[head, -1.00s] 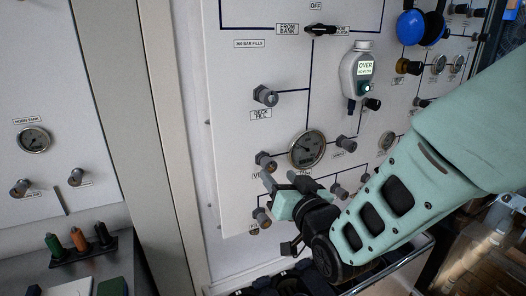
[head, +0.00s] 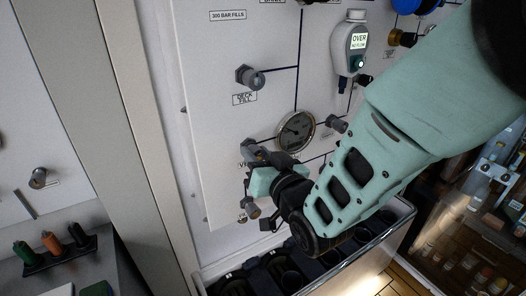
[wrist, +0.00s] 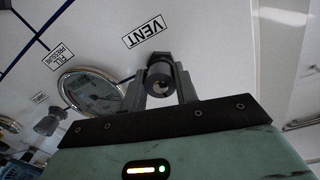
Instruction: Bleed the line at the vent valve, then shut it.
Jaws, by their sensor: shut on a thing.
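The vent valve (wrist: 161,82) is a dark round knob on the white panel, below the label VENT (wrist: 145,33) in the wrist view. My gripper (wrist: 158,92) has one finger on each side of the knob and is shut on it. In the head view my gripper (head: 257,157) reaches the panel's lower left, and its fingers mostly hide the valve. The fill pressure gauge (wrist: 90,92) is beside the valve; it also shows in the head view (head: 295,131). Its needle reading is too small to tell.
The deck fill valve (head: 250,77) is above. A grey detector (head: 349,45) on the panel reads OVER, NO FLOW. Another valve (head: 249,211) sits close below my gripper. A black rack (head: 282,268) stands below the panel. Screwdrivers (head: 51,243) stand at left.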

